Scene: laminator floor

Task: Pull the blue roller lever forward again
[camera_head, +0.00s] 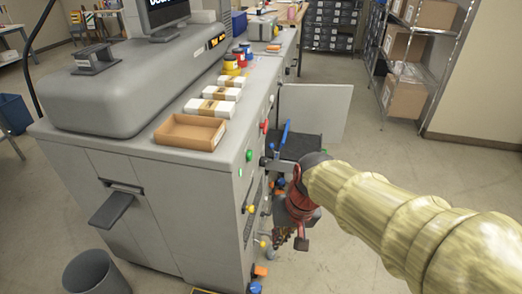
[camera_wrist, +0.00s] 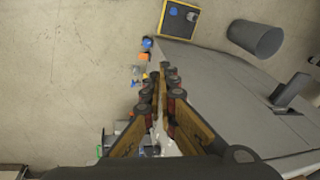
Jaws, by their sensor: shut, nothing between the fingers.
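A blue lever (camera_head: 285,134) sticks up at a tilt from the right side of the grey machine, beside a dark flat shelf. My gripper (camera_head: 284,238) is below and in front of this lever, pointing down along the machine's side, apart from the lever. In the wrist view my gripper (camera_wrist: 165,72) has its two fingers together with nothing held between them. Small blue (camera_wrist: 147,43) and orange (camera_wrist: 144,57) parts low on the machine show just beyond the fingertips there. I cannot tell whether the blue lever itself appears in the wrist view.
The grey machine (camera_head: 110,165) carries a cardboard tray (camera_head: 190,132), white packs (camera_head: 209,108) and colored cans. Several colored knobs stick out from its side near my gripper. A grey bin (camera_head: 96,272) stands at the front left. Open floor lies to the right, before a shelf rack.

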